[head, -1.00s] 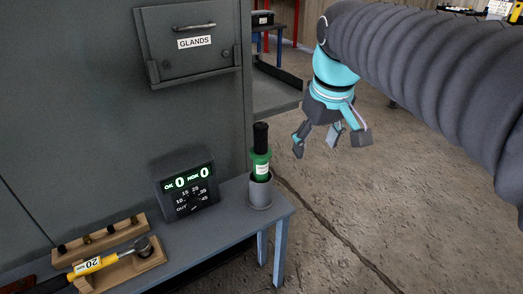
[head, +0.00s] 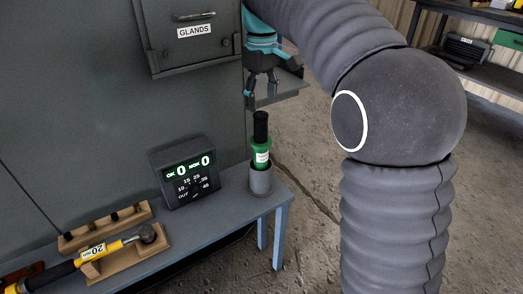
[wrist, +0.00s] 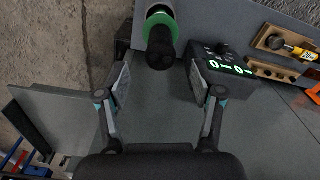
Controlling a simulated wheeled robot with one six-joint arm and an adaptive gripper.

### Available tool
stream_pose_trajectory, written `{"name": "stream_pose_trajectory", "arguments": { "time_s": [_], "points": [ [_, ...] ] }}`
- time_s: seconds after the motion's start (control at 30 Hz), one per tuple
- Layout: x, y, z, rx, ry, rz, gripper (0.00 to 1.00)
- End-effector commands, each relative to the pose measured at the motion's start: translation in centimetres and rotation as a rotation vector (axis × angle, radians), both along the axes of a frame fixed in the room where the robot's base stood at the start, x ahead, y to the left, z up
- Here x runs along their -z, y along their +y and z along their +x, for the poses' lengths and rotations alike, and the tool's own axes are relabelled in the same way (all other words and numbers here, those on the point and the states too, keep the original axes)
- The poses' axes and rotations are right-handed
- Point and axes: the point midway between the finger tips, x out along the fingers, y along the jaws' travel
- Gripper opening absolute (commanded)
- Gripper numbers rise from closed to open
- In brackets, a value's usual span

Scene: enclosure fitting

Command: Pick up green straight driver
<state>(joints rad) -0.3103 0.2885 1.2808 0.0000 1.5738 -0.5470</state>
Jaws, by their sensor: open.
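The green straight driver (head: 261,150) has a black top and a green body with a white label. It stands upright in a grey cup (head: 260,180) at the right end of the bench; its lower part is hidden in the cup. In the wrist view the driver (wrist: 160,40) is seen from above, beyond the fingertips and roughly between them. My gripper (head: 262,102) is open and empty, above the driver in the head view. Both fingers show in the wrist view (wrist: 160,82), apart from the driver.
A display box (head: 184,172) with a dial stands left of the cup. A yellow torque wrench (head: 100,250) lies on a wooden rack (head: 130,262) at the left. The grey cabinet with the GLANDS door (head: 195,38) rises behind.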

Motion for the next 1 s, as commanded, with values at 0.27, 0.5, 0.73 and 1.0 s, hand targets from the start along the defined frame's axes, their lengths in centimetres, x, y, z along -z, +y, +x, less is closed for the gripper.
{"name": "stream_pose_trajectory", "arguments": {
  "time_s": [0.27, 0.5, 0.73, 1.0],
  "points": [
    [4.1, 0.0, 0.0, 0.001, 0.001, -0.001, 0.66],
    [5.7, 0.1, 0.1, 0.001, 0.001, 0.000, 0.66],
    [8.8, 0.4, 0.2, 0.001, 0.000, 0.000, 0.66],
    [9.7, 0.4, 0.3, 0.001, -0.002, 0.001, 0.66]
  ]
}}
